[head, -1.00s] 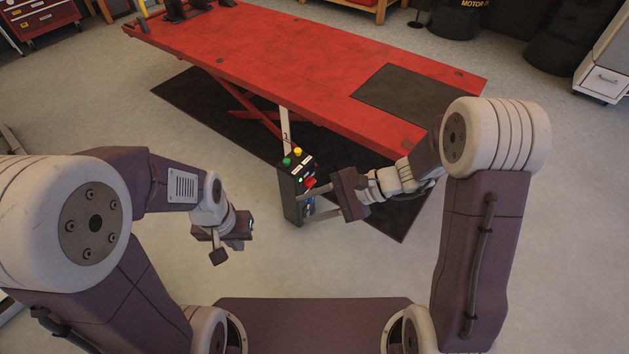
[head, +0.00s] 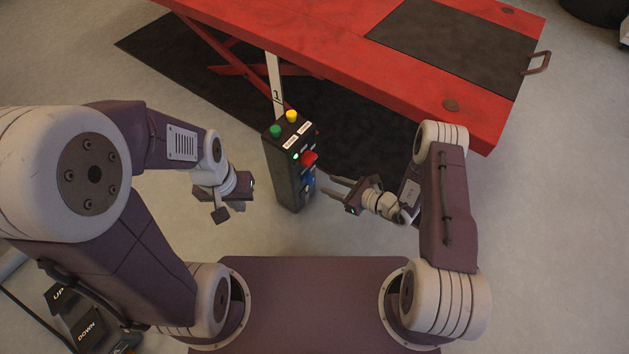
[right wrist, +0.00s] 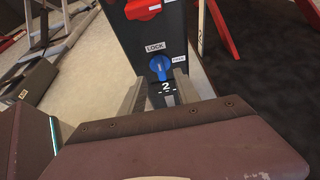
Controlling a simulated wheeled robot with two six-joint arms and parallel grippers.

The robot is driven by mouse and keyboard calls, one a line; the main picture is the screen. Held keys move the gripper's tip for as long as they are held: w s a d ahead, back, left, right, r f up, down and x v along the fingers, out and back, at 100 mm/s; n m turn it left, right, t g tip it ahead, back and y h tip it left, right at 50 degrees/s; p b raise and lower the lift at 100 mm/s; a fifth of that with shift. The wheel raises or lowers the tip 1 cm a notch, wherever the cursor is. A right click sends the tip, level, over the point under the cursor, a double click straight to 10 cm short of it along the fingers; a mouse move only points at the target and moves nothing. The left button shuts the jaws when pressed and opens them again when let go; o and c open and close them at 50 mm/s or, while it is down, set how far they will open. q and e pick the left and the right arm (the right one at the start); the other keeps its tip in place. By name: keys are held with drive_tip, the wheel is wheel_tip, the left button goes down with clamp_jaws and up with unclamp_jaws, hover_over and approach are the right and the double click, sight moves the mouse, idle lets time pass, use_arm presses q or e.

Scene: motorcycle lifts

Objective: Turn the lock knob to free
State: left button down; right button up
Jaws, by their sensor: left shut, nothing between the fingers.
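A dark control box (head: 287,170) stands on the floor before the lift. The blue lock knob (head: 308,181) is on its right-hand face, below a red button (head: 309,158). In the right wrist view the knob (right wrist: 161,67) has a LOCK label (right wrist: 155,47) above it and a FREE label (right wrist: 179,58) to its right. My left gripper (head: 221,212) is shut and empty, left of the box.
The red lift table (head: 330,50) spans the back, over a black mat (head: 190,85). A pale post (head: 275,85) rises behind the box. A pedal marked UP and DOWN (head: 75,315) is at the lower left. Floor between my left gripper and the box is clear.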

sight(313, 179)
drive_tip(key=b+x, duration=0.1)
drive_tip(key=x, duration=0.1)
drive_tip(key=b+x, duration=0.1)
drive_tip(key=x, duration=0.1)
drive_tip(key=b+x, duration=0.2)
drive_tip(key=x, duration=0.1)
drive_tip(key=shift+s+f, duration=0.1)
drive_tip(key=shift+f, duration=0.2)
drive_tip(key=shift+w+a+b, duration=0.3)
drive_tip(key=shift+a, duration=0.1)
clamp_jaws()
